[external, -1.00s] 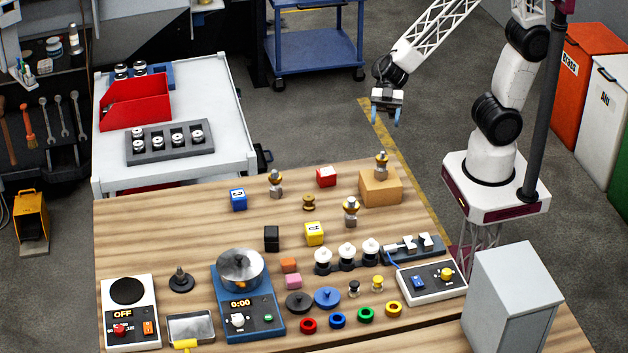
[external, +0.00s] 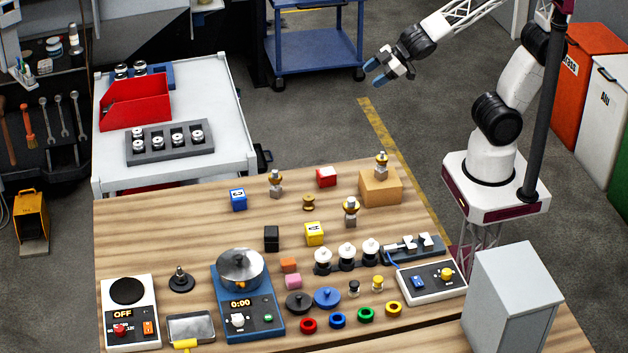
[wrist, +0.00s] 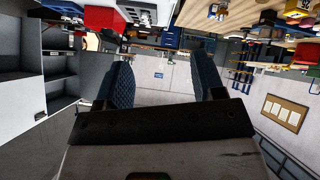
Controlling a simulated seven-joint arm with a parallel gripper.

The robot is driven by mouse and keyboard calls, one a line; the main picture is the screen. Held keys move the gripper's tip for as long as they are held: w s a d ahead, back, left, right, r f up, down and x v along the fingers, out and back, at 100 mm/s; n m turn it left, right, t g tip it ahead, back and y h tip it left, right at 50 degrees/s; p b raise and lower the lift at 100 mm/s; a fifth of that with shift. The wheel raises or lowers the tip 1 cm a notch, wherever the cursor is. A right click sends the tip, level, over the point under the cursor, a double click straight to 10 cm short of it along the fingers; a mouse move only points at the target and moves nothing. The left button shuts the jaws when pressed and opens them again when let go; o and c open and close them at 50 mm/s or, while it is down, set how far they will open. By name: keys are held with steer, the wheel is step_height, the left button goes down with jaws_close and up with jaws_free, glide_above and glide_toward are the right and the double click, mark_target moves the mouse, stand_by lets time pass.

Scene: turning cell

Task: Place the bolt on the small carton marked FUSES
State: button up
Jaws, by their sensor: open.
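My gripper (external: 374,73) is in the air beyond the table's far edge, tilted with its fingers pointing left. In the wrist view it is open and empty (wrist: 160,78), with no object between the fingers. A tan carton (external: 380,190) stands at the table's far right; I cannot read a FUSES marking on it. A small grey and gold piece (external: 381,163) stands on it. Two similar upright pieces stand on the table, one back centre (external: 276,184) and one front-left of the carton (external: 351,211). I cannot tell which piece is the bolt.
Blue (external: 238,199), red (external: 326,177), yellow (external: 314,233) and black (external: 271,238) blocks stand on the wooden table (external: 165,235). A pot (external: 240,268) sits on a blue scale-like unit. A grey cabinet (external: 512,300) stands front right. Space around my gripper is clear.

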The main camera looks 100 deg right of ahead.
steer(key=s+a+m+g+y, duration=0.1)
steer(key=s+m+g, duration=0.2)
steer(key=s, duration=1.4)
steer(key=f+g, duration=0.1)
steer(key=g, duration=0.3)
steer(key=shift+s+g, duration=0.25)
steer(key=shift+g, duration=0.05)
